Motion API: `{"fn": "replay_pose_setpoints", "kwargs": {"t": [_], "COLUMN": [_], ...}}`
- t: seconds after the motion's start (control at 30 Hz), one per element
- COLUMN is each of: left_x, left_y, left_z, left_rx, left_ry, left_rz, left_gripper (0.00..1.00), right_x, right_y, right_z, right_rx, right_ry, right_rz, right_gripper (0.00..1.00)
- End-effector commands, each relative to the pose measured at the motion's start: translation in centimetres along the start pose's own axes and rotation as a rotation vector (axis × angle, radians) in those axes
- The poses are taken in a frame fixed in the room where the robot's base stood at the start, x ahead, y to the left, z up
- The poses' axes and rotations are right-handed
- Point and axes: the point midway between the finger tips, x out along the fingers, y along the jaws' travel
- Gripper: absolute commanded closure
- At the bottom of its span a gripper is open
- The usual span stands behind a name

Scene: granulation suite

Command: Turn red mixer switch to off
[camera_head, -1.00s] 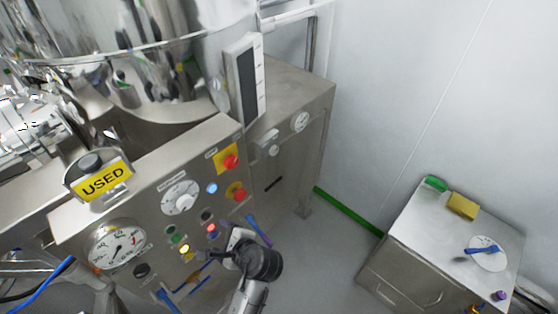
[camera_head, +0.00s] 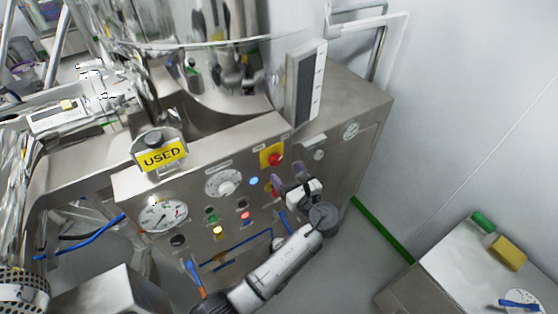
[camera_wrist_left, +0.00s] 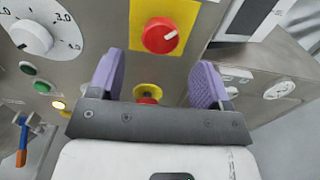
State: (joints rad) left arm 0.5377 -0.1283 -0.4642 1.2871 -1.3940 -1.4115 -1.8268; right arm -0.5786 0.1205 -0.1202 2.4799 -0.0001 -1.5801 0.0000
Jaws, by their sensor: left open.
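A red rotary switch (camera_head: 276,159) with a pale pointer line sits on a yellow plate at the upper right of the steel control panel. It shows large in the left wrist view (camera_wrist_left: 160,36), above and between the fingers. A second red knob (camera_wrist_left: 147,97) on a yellow plate lies below it, partly hidden behind my gripper's base. My left gripper (camera_head: 279,188) is in front of the panel, just below the upper switch. In the left wrist view its purple fingers (camera_wrist_left: 155,73) are spread with nothing between them. My right gripper is not in view.
A numbered white dial (camera_head: 224,183), a pressure gauge (camera_head: 162,216) and several lit buttons are left of the switches. A yellow USED sign (camera_head: 165,156) stands on the panel top.

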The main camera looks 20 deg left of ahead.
Motion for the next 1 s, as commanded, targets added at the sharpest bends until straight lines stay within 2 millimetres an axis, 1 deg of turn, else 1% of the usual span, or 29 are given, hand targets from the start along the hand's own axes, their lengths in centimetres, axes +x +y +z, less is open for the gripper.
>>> {"fn": "replay_pose_setpoints", "kwargs": {"t": [0.03,0.1,0.3,0.5,0.8,0.83,1.0], "left_x": [0.9,1.9,4.1,5.0,5.1,5.1,5.1], "left_y": [0.0,0.0,0.0,0.0,0.0,0.0,0.0], "left_z": [0.3,0.2,0.1,0.0,0.0,0.0,0.0], "left_rx": [0.001,0.001,0.000,-0.001,-0.002,-0.002,-0.002], "left_ry": [-0.003,-0.002,-0.001,0.000,0.000,0.000,0.000], "left_rz": [0.001,0.001,0.000,-0.001,-0.001,-0.001,-0.001], "left_gripper": [0.28,0.28,0.28,0.28,0.28,0.29,0.46], "right_x": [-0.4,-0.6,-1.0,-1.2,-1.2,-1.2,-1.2], "right_y": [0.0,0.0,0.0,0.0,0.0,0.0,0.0], "right_z": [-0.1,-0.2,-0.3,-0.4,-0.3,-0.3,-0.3], "right_rx": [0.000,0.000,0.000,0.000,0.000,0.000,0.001], "right_ry": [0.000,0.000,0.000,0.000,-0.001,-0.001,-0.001], "right_rz": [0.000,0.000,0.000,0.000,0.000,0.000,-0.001], "right_gripper": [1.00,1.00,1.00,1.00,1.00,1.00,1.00]}}
